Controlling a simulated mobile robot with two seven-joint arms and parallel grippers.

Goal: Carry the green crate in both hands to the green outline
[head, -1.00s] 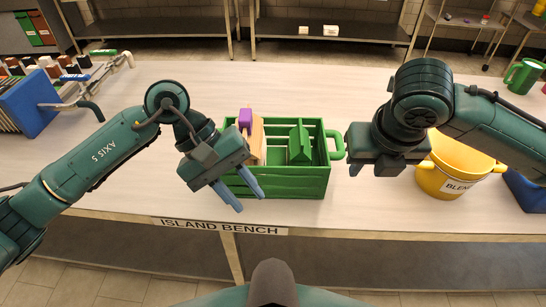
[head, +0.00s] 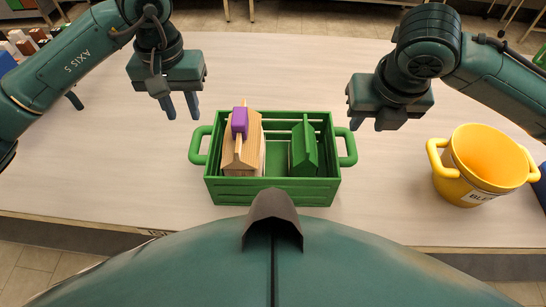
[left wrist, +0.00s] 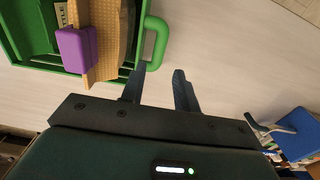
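The green crate (head: 235,190) stands on the bench close in front of me, with a handle at its left (head: 197,145) and right (head: 347,147) ends. In it are a wooden house-shaped piece (head: 238,158) with a purple block (head: 239,122) on top, and a green house-shaped piece (head: 304,148). My left gripper (head: 181,106) is open and empty, beyond and left of the left handle. In the left wrist view its fingers (left wrist: 158,88) are apart, near the handle (left wrist: 156,45). My right gripper (head: 370,123) looks open, empty, beyond and right of the right handle. No green outline shows.
A yellow bucket (head: 485,165) with two handles stands right of the crate. A blue item (left wrist: 295,135) shows at the right of the left wrist view. The bench top (head: 285,70) beyond the crate is clear. Its front edge is near my body.

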